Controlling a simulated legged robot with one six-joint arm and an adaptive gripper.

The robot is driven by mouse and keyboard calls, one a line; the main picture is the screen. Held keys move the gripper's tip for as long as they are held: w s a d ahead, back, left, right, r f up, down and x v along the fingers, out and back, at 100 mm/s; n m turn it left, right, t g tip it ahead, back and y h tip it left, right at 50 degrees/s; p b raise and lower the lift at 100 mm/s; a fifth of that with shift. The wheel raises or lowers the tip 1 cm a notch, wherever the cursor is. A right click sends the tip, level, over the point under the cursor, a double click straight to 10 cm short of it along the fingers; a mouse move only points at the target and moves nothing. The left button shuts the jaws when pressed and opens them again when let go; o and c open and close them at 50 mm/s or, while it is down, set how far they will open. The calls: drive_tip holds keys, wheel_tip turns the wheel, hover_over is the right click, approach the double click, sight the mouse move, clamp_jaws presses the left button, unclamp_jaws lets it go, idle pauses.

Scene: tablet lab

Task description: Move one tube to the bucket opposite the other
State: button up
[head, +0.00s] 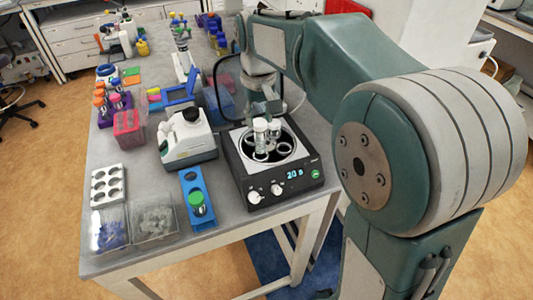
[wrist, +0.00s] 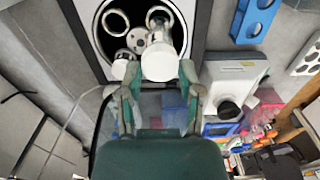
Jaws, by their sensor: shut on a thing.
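The centrifuge (head: 231,151) stands open on the bench, its round rotor well showing ring-shaped buckets. My gripper (wrist: 159,78) is over the well, shut on a clear tube with a white cap (wrist: 160,63). In the head view this held tube (head: 260,138) hangs upright on the left, close above a front bucket ring (head: 260,157); I cannot tell whether its tip is inside. The other white-capped tube (wrist: 121,68) stands beside it, partly hidden by the gripper, and also shows in the head view (head: 274,128). A second front bucket ring (head: 284,149) looks empty.
A blue rack with a green-capped tube (head: 197,203) lies left of the centrifuge. A white instrument (head: 188,140) stands behind it. A white holed rack (head: 107,184) and clear bins (head: 153,221) are at the bench's left front. Bench edge is close in front of the centrifuge.

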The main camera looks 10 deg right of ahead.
sight(260, 140)
drive_tip(key=shift+f, duration=3.6)
idle(0.4)
drive_tip(key=o, duration=1)
